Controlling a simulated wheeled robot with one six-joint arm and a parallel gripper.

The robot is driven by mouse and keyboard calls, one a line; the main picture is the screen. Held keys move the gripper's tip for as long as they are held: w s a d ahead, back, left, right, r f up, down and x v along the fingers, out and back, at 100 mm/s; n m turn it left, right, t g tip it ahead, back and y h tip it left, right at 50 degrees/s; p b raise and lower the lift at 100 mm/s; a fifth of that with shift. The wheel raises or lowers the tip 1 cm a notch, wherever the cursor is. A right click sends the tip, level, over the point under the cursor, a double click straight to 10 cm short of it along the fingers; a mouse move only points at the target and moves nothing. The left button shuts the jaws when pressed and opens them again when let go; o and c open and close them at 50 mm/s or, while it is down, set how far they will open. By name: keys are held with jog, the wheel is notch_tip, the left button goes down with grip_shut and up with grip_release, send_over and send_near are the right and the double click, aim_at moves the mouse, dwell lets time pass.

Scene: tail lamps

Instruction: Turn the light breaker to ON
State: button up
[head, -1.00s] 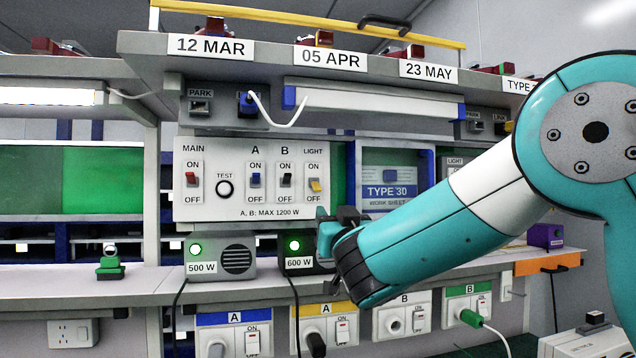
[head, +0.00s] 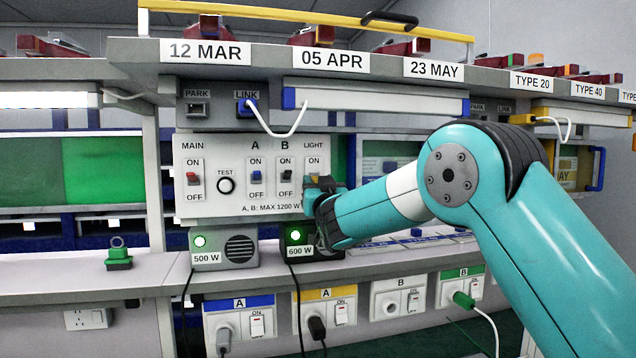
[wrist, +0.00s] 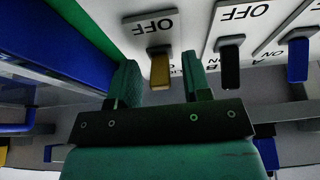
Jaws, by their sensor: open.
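The light breaker is the rightmost switch on the white panel (head: 240,205), under the LIGHT label. In the head view my gripper (head: 322,192) covers its lever and OFF mark; the ON mark stays visible above. In the wrist view, which is upside down, the yellow light breaker lever (wrist: 160,69) sticks out beside an OFF label. My gripper (wrist: 161,82) is open, with one green finger on each side of the yellow lever. A gap shows on both sides of the lever. I cannot tell whether anything touches it.
The red MAIN switch (head: 193,179) is farther left. A 600 W box (head: 297,240) with a lit green lamp stands below my gripper. A white cable hangs above the panel.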

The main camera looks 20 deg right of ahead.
aim_at(315, 176)
grip_shut()
jog(key=shift+r, duration=0.2)
jog(key=shift+s+r+g+p, duration=0.15)
jog(key=shift+r+g+p, duration=0.35)
jog(key=shift+g+p, duration=0.65)
jog(key=g+p, duration=0.1)
jog(key=r+g+p, duration=0.1)
jog(key=g, duration=0.1)
jog(key=shift+p, duration=0.3)
jog(key=g+p, duration=0.1)
jog(key=p, duration=0.1)
jog(key=g+p, duration=0.2)
jog(key=shift+r, duration=0.4)
jog(key=p, duration=0.1)
jog(key=g+p, duration=0.1)
jog(key=shift+w+g+p, duration=0.2)
jog(key=shift+g+p, duration=0.05)
jog(key=shift+p, duration=0.1)
